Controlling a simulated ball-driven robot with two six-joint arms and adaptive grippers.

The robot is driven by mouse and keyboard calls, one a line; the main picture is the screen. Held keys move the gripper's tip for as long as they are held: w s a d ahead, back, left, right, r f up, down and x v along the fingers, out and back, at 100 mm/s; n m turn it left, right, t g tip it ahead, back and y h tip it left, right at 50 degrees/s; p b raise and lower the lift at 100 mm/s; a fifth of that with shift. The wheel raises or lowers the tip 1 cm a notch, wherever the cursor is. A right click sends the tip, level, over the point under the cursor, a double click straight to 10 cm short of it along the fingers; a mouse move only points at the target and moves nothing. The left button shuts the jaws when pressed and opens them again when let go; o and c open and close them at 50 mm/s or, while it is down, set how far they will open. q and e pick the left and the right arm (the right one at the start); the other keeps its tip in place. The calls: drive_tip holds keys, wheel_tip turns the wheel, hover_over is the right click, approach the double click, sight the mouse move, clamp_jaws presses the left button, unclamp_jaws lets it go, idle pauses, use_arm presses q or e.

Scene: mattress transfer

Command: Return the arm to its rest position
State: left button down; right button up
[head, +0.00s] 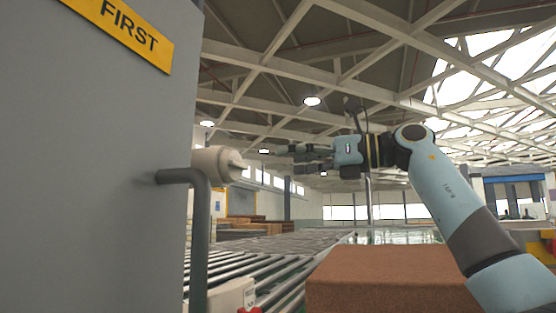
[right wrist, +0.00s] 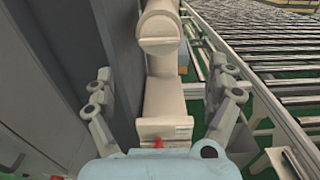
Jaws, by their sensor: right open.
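My right arm comes in from the right in the head view. Its gripper (head: 292,158) is raised and points left, toward a cream round-headed fixture (head: 218,164) by the grey cabinet (head: 90,150). In the right wrist view the gripper (right wrist: 170,100) has its two fingers spread wide and nothing between them is held. The cream fixture (right wrist: 158,40) shows beyond and between the fingers, with a small red part near its lower end. I cannot tell the exact gap between fingers and fixture. My left gripper is not in view.
A roller conveyor (head: 260,268) runs behind the cabinet, and also at the right of the right wrist view (right wrist: 265,60). A brown block (head: 385,275) lies in front at the right.

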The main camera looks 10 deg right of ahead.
idle(0.5)
wheel_tip(320, 180, down, 36)
drive_tip(key=s+a+m, duration=0.2)
drive_tip(key=m, duration=0.7)
drive_tip(key=s+d+f+m+t+h, duration=0.1)
drive_tip(key=s+d+f+m+h, duration=0.2)
drive_tip(key=s+f+m, duration=0.65)
drive_tip(key=s+d+f+m+t+h, duration=0.1)
drive_tip(key=s+d+f+m+h, duration=0.3)
drive_tip(key=f, duration=1.1)
drive_tip(key=s+d+f+m+t+h, duration=0.1)
drive_tip(key=s+d+f+m+h, duration=0.3)
drive_tip(key=f+m, duration=0.65)
drive_tip(key=s+d+f+m+g+h, duration=0.1)
drive_tip(key=s+f+m+g, duration=0.3)
drive_tip(key=s, duration=0.9)
drive_tip(key=s+d+f+m+g+h, duration=0.2)
drive_tip(key=s+f+m+g, duration=0.2)
drive_tip(key=s+f, duration=0.7)
drive_tip(key=s+d+f+m+g+h, duration=0.1)
drive_tip(key=s+f+m+g, duration=0.3)
drive_tip(key=s, duration=1.3)
wheel_tip(320, 180, down, 4)
drive_tip(key=shift+s+d+f+m+h, duration=0.1)
drive_tip(key=shift+s+d+m+h, duration=0.25)
drive_tip(key=shift+m, duration=0.55)
